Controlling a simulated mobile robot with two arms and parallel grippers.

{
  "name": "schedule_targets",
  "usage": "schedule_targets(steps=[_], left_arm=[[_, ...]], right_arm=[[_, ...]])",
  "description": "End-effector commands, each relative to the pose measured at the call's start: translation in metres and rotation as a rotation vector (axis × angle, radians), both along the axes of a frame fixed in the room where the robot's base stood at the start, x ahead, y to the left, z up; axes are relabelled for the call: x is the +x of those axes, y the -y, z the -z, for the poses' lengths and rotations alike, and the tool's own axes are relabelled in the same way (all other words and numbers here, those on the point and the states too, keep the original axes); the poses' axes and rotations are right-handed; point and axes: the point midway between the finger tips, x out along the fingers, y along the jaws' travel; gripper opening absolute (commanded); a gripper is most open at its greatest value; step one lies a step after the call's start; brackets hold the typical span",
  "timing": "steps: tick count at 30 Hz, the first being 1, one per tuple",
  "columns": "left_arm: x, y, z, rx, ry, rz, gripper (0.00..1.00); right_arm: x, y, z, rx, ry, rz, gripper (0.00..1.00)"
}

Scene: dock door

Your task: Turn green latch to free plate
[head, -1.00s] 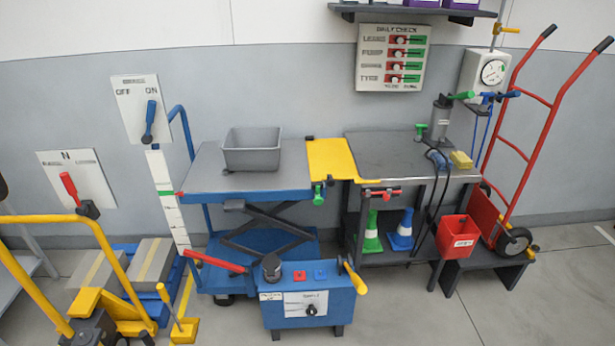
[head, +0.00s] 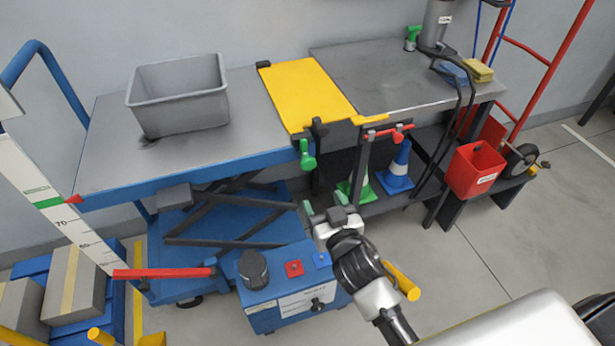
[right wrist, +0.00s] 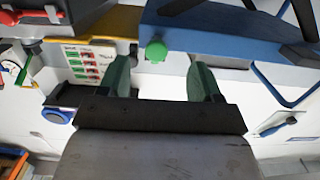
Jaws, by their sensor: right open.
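The green latch (head: 307,155) hangs from a dark pivot at the front edge of the lift table, by the near corner of the yellow plate (head: 305,92). The plate lies flat across the gap between the lift table and the grey bench. In the right wrist view the green latch (right wrist: 156,50) shows as a round knob ahead, between the fingers in the picture. My right gripper (head: 326,212) is open and empty, below and slightly right of the latch, apart from it. The wrist view shows its two green fingertips (right wrist: 162,80) spread. My left gripper is not in view.
A red handle (head: 388,132) on a dark post sits right of the latch. A grey bin (head: 180,95) stands on the lift table (head: 100,150). A blue control box (head: 290,285) is below, near my right arm. Green and blue cones stand under the bench.

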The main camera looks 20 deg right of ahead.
Motion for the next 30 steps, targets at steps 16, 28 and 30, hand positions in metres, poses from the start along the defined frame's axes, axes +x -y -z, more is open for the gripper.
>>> schedule_targets(steps=[16, 28, 30], left_arm=[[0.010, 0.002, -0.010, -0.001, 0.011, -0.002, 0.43], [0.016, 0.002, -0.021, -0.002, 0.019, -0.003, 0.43], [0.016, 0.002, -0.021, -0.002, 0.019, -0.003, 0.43]], right_arm=[[0.066, -0.001, -0.027, 0.014, 0.077, 0.008, 0.64], [0.106, -0.003, -0.027, 0.015, 0.074, 0.008, 0.64], [0.107, -0.003, -0.026, 0.015, 0.073, 0.008, 0.64]])
